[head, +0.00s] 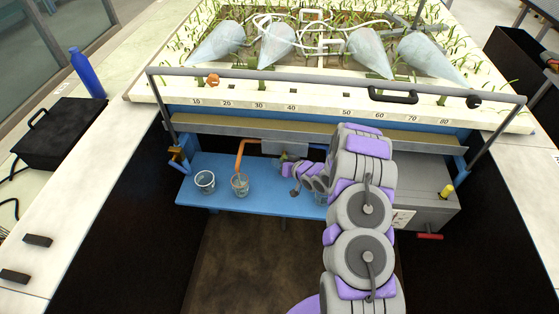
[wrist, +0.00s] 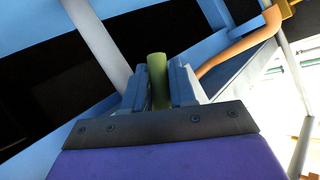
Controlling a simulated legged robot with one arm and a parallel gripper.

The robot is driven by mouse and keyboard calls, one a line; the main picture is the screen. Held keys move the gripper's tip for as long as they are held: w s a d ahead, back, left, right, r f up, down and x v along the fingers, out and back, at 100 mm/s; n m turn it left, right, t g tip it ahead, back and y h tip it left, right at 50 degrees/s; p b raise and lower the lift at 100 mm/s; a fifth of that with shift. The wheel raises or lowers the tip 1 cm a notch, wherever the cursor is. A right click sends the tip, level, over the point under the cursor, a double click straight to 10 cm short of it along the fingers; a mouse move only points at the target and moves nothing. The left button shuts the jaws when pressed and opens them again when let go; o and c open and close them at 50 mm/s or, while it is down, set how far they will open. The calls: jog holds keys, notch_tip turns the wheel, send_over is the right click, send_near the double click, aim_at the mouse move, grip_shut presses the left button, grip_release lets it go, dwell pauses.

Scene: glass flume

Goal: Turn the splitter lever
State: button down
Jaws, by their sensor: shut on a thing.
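A green lever (wrist: 157,72) stands between my gripper's fingers (wrist: 157,88) in the wrist view, and the jaws are shut on it. In the head view my gripper (head: 292,170) reaches left under the grey splitter box (head: 284,147). Only a small bit of green (head: 284,158) shows beside it there, and my wrist hides much of the rest. An orange pipe (head: 238,158) bends down from the box's left side to a glass beaker (head: 240,187). The pipe also shows right of the lever in the wrist view (wrist: 238,48).
Another beaker (head: 205,180) stands at the left of the blue shelf (head: 215,205); one more is partly hidden by my arm. A grey rail (head: 330,72) and the planted flume bed overhang the shelf. A grey cabinet (head: 425,180) with a red handle (head: 430,237) stands right.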

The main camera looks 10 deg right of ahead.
jog(key=shift+d+r+n+g+h+p, duration=0.1)
jog(key=shift+d+n+g+h+p, duration=0.2)
jog(key=shift+n+g+h+p, duration=0.55)
jog(key=shift+s+d+h, duration=0.1)
jog(key=shift+d+h, duration=0.15)
jog(key=shift+h, duration=0.8)
jog(key=shift+n+g, duration=0.25)
jog(key=c, duration=1)
grip_release()
jog(key=shift+c, duration=0.2)
jog(key=p+v, duration=0.2)
jog(key=v, duration=1.5)
jog(key=shift+p, duration=0.3)
jog(key=shift+s+d, duration=0.1)
jog(key=shift+s, duration=0.05)
